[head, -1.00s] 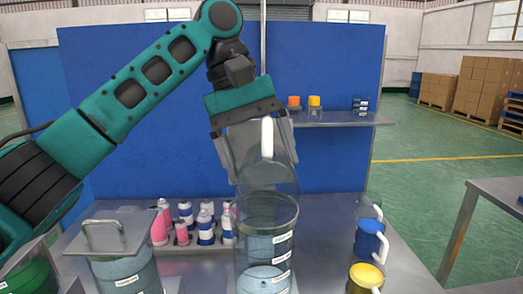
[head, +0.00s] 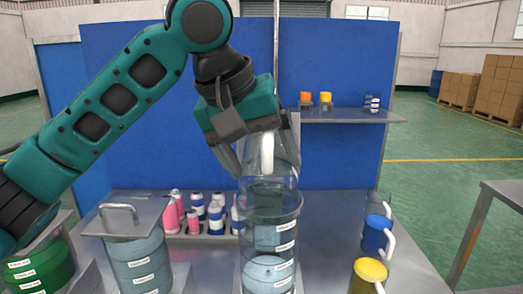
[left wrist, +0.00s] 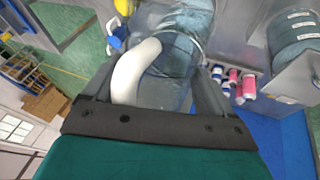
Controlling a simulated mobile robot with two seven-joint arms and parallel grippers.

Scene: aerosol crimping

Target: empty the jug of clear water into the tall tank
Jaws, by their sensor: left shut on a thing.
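The clear jug (head: 285,170) with a white handle is held by my left gripper (head: 262,152), whose two fingers close on its sides. The jug is over the mouth of the tall tank (head: 270,212), overlapping its rim in the head view; I cannot tell whether they touch. The tank is transparent, labelled, and holds pale blue-grey liquid low down. I cannot make out a water level in the jug or a stream. In the left wrist view the jug (left wrist: 165,90) is between the fingers, with the tank (left wrist: 180,15) beyond it. My right gripper is out of view.
A lidded tank (head: 138,262) stands left of the tall tank, and a green-filled tank (head: 38,268) farther left. Bottles (head: 197,207) stand behind in a tray. A blue jug (head: 375,236) and yellow jug (head: 368,274) stand right. A shelf (head: 345,116) is behind.

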